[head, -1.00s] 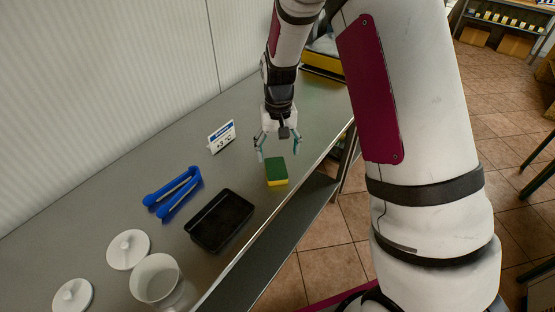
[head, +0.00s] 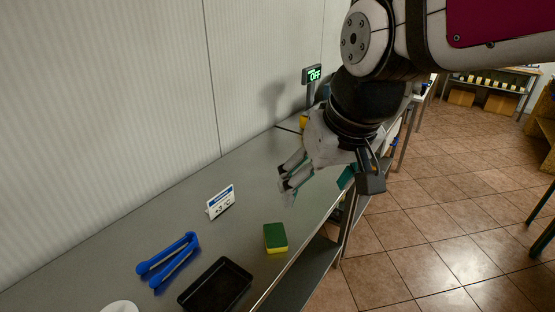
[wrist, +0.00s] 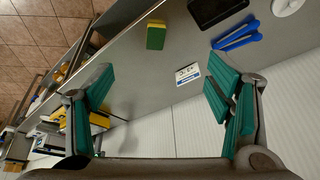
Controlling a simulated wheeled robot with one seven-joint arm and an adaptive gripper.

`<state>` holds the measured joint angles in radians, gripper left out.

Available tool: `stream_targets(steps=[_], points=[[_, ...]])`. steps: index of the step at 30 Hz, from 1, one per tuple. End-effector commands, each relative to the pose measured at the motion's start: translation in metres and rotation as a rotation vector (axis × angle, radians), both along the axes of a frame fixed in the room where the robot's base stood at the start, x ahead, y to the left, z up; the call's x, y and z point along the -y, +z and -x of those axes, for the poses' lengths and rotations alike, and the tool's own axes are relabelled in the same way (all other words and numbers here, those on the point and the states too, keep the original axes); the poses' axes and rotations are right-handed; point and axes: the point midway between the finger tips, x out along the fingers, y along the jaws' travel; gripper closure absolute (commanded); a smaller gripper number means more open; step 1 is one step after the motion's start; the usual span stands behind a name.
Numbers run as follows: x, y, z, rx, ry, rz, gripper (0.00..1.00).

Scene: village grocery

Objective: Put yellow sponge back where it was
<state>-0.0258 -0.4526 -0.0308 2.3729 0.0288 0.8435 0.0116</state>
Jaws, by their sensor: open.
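The yellow sponge (head: 275,238), with a green top, lies on the steel counter (head: 150,222) near its front edge. It also shows in the wrist view (wrist: 156,35), apart from my fingers. My gripper (head: 318,183) is raised above the counter, beyond the sponge and to its right. Its teal-padded fingers are spread wide with nothing between them, as the wrist view (wrist: 160,105) shows.
A black tray (head: 216,285) and blue tongs (head: 168,261) lie left of the sponge. A small temperature sign (head: 220,202) stands behind. A display reading OFF (head: 312,74) stands at the far end. Bare counter lies around the sponge.

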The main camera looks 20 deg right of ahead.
Motion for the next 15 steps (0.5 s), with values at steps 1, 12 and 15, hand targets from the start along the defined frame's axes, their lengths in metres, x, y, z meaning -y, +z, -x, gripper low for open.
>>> stream_targets(steps=[1,12,15], points=[[0.001,0.006,0.015,0.030,0.004,0.007,0.27],[0.004,0.013,0.069,0.114,0.019,0.047,0.27],[0.004,0.013,0.070,0.114,0.020,0.047,0.27]])
